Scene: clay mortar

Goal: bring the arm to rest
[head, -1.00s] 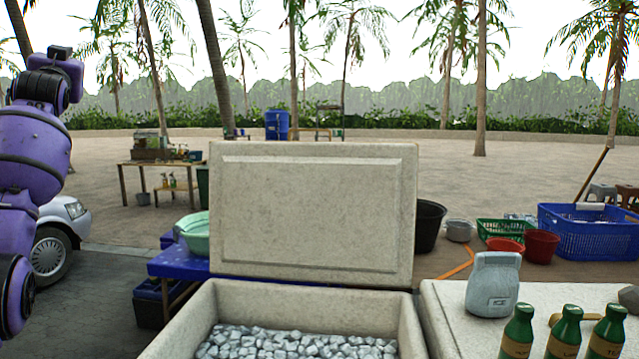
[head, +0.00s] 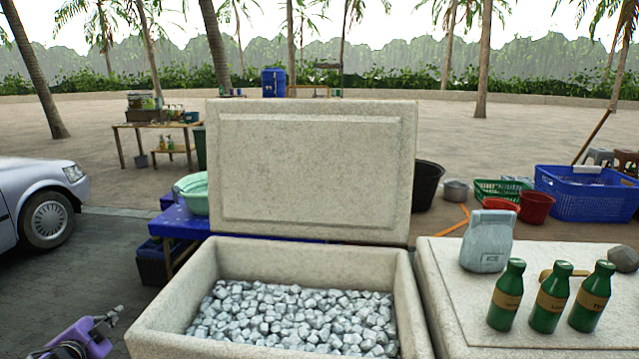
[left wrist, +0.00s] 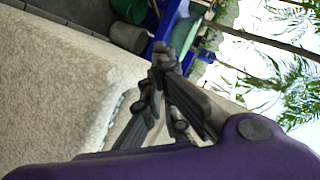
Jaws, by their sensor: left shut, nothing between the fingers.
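My left gripper (head: 117,311) shows at the lower left edge of the head view, over the grey paving left of the stone box. It also shows in the left wrist view (left wrist: 162,58), where its dark fingers are together with nothing between them. Only a small purple part of my left arm is in the head view; the rest is cut off by the frame. My right gripper is in neither view.
An open stone box (head: 170,318) holds grey ice-like lumps, its lid (head: 312,170) upright behind. A car (head: 35,205) stands at left.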

